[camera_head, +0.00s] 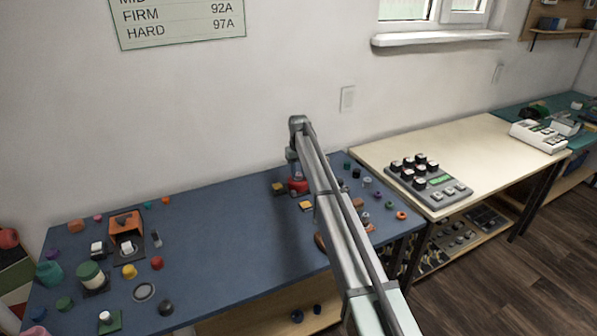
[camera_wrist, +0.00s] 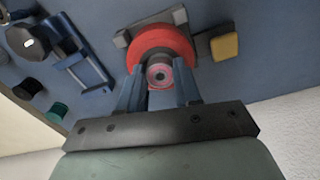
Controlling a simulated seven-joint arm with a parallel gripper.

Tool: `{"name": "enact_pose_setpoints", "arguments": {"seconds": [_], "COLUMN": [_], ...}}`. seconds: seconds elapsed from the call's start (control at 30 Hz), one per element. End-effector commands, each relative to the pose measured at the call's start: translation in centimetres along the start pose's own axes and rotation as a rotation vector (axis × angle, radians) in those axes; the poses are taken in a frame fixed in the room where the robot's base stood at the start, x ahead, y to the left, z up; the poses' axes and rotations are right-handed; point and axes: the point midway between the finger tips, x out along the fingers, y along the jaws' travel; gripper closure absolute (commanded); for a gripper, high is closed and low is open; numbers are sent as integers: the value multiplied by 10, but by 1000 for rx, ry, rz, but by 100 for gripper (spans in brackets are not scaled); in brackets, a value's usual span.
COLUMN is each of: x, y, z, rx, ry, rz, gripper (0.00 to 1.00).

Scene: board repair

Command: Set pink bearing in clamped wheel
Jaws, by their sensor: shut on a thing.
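A red wheel (camera_wrist: 165,43) sits in a grey clamp (camera_wrist: 203,44) on the blue bench, and it also shows in the head view (camera_head: 299,186) near the back of the bench. My gripper (camera_wrist: 159,80) is shut on a small pink bearing (camera_wrist: 158,76), held between the two fingertips. The bearing appears close to the near side of the wheel in the wrist view. I cannot tell whether it touches the wheel. In the head view my arm covers part of the area, and the bearing is not clear there.
A yellow block (camera_wrist: 225,46) lies beside the clamp. A blue fixture (camera_wrist: 80,62) and several dark wheels stand to its left in the wrist view. An orange machine (camera_head: 126,224) stands farther left.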

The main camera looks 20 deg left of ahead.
Motion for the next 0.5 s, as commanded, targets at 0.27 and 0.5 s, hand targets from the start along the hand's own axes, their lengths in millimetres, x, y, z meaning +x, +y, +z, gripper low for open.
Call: {"name": "enact_pose_setpoints", "arguments": {"seconds": [0.27, 0.5], "x": [4, 7], "y": [0, 0], "z": [0, 0], "rx": [0, 0], "ry": [0, 0], "rz": [0, 0], "gripper": [96, 61]}}
